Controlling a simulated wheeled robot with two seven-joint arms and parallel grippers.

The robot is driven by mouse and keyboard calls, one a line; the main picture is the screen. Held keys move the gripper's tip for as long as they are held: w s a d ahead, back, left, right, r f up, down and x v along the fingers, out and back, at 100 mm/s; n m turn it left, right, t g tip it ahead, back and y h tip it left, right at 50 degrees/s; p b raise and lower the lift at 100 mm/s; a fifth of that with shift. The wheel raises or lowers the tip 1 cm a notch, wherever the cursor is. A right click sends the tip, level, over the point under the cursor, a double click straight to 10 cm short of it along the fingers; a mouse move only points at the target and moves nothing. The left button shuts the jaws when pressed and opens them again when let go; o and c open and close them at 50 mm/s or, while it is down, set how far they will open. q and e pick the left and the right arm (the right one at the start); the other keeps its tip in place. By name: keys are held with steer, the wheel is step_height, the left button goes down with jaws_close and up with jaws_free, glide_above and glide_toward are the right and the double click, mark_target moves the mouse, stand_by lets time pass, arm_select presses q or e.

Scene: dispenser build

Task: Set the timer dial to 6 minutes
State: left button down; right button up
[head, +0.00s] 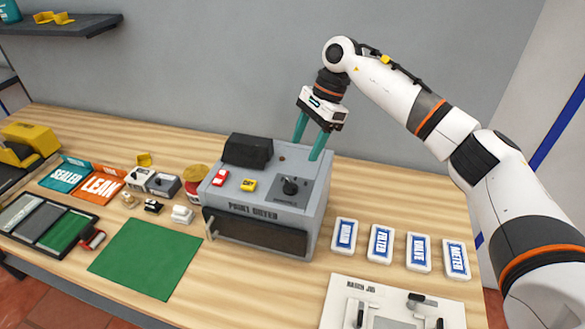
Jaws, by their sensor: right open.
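A grey machine (255,228) with lettering on its front, partly unreadable, stands mid-table. A dark knob (290,186) on a darker square plate sits on the right of its top; I take it for the timer dial. Its marks are too small to read, so I cannot tell its setting. My right gripper (307,150) is open and empty, with its teal fingers pointing down above the machine's back right, apart from the knob. My left gripper is not in view.
Several white-and-blue cards (381,244) and a white board (390,300) lie right. A green mat (146,257) and small parts lie left.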

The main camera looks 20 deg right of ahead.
steer(key=p, duration=0.2)
glide_above(290, 183)
steer(key=d, duration=0.2)
step_height(290, 183, down, 5)
steer(key=shift+d+r, duration=0.15)
steer(key=x, duration=0.2)
steer(key=p+x, duration=0.1)
steer(key=shift+w+f, duration=0.2)
steer(key=shift+f, duration=0.2)
steer(key=shift+a+f+p, duration=0.2)
steer(key=shift+f+p, duration=0.1)
steer(key=shift+f, duration=0.15)
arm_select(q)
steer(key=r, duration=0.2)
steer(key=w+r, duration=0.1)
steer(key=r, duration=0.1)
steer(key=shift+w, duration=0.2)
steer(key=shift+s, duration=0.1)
arm_select(e)
steer(key=c, duration=1)
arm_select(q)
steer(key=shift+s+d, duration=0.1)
arm_select(e)
steer(key=shift+f, duration=0.1)
